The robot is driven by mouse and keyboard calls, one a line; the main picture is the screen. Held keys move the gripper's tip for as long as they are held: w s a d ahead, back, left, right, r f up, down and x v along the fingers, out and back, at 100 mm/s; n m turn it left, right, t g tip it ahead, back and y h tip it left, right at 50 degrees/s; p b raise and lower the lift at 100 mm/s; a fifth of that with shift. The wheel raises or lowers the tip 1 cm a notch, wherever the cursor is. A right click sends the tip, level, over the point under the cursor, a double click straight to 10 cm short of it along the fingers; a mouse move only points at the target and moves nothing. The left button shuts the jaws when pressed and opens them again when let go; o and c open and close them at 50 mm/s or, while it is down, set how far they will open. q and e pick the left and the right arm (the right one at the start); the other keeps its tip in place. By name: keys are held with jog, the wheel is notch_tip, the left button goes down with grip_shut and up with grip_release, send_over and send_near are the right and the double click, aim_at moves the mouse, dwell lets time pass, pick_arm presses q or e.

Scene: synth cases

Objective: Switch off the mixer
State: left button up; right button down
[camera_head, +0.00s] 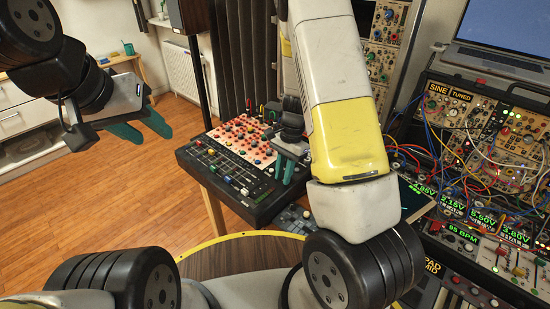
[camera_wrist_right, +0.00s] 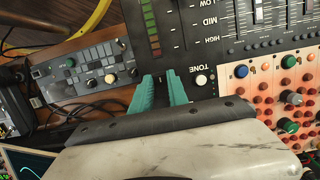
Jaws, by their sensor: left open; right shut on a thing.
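The mixer (camera_head: 212,164) is a black console with faders and a salmon panel of coloured knobs, on a wooden stand in the middle of the head view. The right wrist view shows its black face (camera_wrist_right: 207,37) close up, with a level meter and a white button marked TONE. My right gripper (camera_head: 284,176) is at the mixer's right edge; its teal fingers (camera_wrist_right: 163,78) are close together there, shut on a small part that they hide. I cannot see the switch itself. My left gripper (camera_head: 150,128) is open and empty, in the air well left of the mixer.
A rack of synth modules (camera_head: 480,125) with patch cables and a laptop (camera_head: 505,65) on top fills the right side. A small grey knob box (camera_wrist_right: 92,73) lies next to the mixer. Open floor lies left.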

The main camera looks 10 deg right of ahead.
dwell(0.4)
jog(key=c, duration=1.3)
grip_release()
jog(key=shift+v, duration=3.95)
jog(key=shift+w+d, duration=0.1)
jog(key=shift+d, duration=0.05)
